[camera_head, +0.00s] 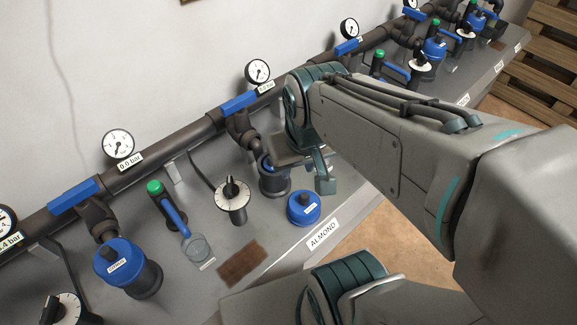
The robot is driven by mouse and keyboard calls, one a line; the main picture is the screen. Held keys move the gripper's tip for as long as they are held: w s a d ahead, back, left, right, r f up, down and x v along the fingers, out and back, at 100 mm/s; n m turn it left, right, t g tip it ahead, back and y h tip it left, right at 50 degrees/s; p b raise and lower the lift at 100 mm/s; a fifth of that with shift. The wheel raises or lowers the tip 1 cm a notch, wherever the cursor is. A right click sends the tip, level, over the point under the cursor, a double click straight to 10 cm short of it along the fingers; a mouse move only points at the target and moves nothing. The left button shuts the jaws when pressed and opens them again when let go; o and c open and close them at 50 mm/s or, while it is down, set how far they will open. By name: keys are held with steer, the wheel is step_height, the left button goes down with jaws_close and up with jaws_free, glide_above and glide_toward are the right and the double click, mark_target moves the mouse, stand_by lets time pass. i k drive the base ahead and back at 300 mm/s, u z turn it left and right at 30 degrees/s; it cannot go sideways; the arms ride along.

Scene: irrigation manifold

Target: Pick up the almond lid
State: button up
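The almond lid (304,208) is a round blue cap with a raised knob and a small white label. It lies on the grey bench near the front edge, just behind the white ALMOND sign (324,234). A dark cylindrical housing (274,184) with some blue at its top stands to its upper left, partly covered by my gripper. My gripper (318,172) hangs above and behind the lid, and a gap shows between them. One grey-green finger is clear; the other is hard to make out, so its opening cannot be told.
A white-faced dial (233,194), a green-capped tool with a blue handle (172,210) and a brown mat (242,262) are left of the lid. Another housing with a blue lid (120,262) stands farther left. A dark pipe with gauges (118,144) runs along the wall.

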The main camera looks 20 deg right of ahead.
mark_target(303, 208)
steer(key=z, duration=0.9)
steer(key=k, duration=0.5)
steer(key=z, duration=0.6)
